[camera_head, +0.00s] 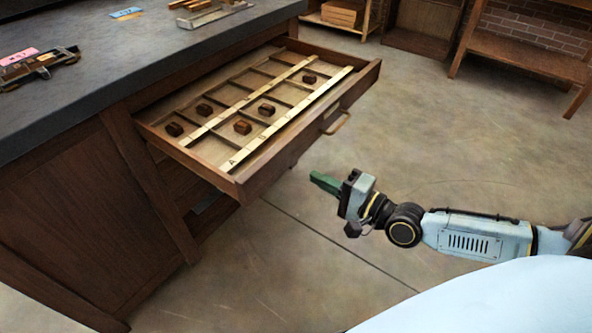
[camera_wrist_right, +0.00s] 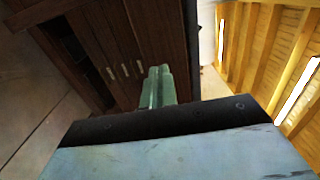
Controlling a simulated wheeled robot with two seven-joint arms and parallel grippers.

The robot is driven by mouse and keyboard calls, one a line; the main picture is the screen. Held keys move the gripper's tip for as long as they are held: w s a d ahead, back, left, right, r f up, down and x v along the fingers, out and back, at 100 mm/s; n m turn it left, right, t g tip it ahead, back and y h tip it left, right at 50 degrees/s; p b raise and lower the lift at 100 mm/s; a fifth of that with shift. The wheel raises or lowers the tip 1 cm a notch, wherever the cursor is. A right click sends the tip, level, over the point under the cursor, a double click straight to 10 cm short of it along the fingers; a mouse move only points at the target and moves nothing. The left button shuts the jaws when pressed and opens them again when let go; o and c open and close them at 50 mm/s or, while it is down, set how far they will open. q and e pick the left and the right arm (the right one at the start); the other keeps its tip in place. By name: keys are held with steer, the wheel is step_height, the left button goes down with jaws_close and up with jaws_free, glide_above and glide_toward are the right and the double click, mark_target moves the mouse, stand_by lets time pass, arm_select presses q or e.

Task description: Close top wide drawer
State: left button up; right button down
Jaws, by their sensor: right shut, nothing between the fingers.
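The top wide drawer (camera_head: 262,118) is pulled out of the wooden cabinet under a dark worktop. It holds dividers, pale lettered strips and several small dark brown blocks. Its front has a brass-coloured handle (camera_head: 336,123). My right gripper (camera_head: 318,179) has green fingers, shut and empty. It is in front of the drawer front, to the right of its near corner, apart from it in the picture. In the right wrist view the green fingers (camera_wrist_right: 158,86) are together, with dark wooden fronts and handles beyond. My left gripper is not in view.
The worktop (camera_head: 110,60) carries a metal tool (camera_head: 40,68) at the left and a tray (camera_head: 215,14) at the back. A wooden bench (camera_head: 525,55) stands at the far right by a brick wall. The concrete floor (camera_head: 440,130) in front of the drawer is clear.

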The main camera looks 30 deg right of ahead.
mark_target(285, 161)
steer(key=b+x, duration=0.1)
steer(key=x, duration=0.6)
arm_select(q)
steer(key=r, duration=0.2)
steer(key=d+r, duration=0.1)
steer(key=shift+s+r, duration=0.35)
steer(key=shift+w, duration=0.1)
